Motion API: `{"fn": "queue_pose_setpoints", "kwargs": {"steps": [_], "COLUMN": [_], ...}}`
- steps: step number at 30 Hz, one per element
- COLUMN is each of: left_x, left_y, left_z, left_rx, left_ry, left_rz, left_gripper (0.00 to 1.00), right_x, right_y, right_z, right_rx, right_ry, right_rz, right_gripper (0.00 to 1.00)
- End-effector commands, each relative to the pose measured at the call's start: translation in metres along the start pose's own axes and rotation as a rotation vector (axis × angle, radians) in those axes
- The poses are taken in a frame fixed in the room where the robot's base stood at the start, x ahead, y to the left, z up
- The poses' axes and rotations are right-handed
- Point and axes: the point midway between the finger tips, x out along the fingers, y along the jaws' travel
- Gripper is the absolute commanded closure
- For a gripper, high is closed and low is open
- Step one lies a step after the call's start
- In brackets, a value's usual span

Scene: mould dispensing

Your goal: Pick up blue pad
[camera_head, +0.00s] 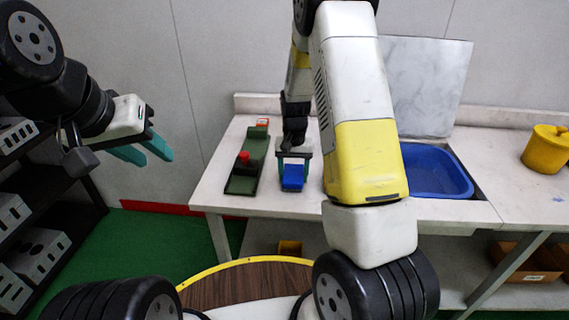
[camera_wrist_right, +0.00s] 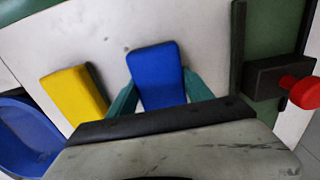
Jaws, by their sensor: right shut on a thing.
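The blue pad (camera_head: 292,177) is at my right gripper over the white table, left of the blue basin. In the right wrist view the blue pad (camera_wrist_right: 157,75) sits between the two teal fingers of my right gripper (camera_wrist_right: 160,92), which is shut on it. I cannot tell whether the pad still touches the table. My left gripper (camera_head: 146,152) is at the left, away from the table, with its teal fingers apart and nothing between them.
A green fixture (camera_head: 249,165) with a red knob (camera_head: 243,156) lies left of the pad. A yellow block (camera_wrist_right: 75,95) lies beside the pad in the wrist view. A blue basin (camera_head: 436,170) and a yellow pot (camera_head: 546,149) are to the right. A dark shelf stands far left.

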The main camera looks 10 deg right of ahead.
Motion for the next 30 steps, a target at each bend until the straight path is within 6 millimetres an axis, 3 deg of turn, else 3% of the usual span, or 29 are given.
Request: {"fn": "queue_pose_setpoints", "kwargs": {"steps": [8,15,30], "left_x": [0.0,0.0,0.0], "left_y": [0.0,0.0,0.0], "left_z": [0.0,0.0,0.0], "left_rx": [0.0,0.0,0.0], "left_ry": [0.0,0.0,0.0], "left_rz": [0.0,0.0,0.0], "left_gripper": [0.64,0.64,0.64], "right_x": [-0.008,-0.038,-0.047], "right_y": [0.0,0.0,-0.001], "right_z": [-0.001,-0.001,0.123], "right_rx": [0.0,0.0,-0.005], "right_ry": [0.002,0.005,0.0], "right_rz": [-0.001,-0.003,-0.001], "right_gripper": [0.9,0.9,0.9]}}
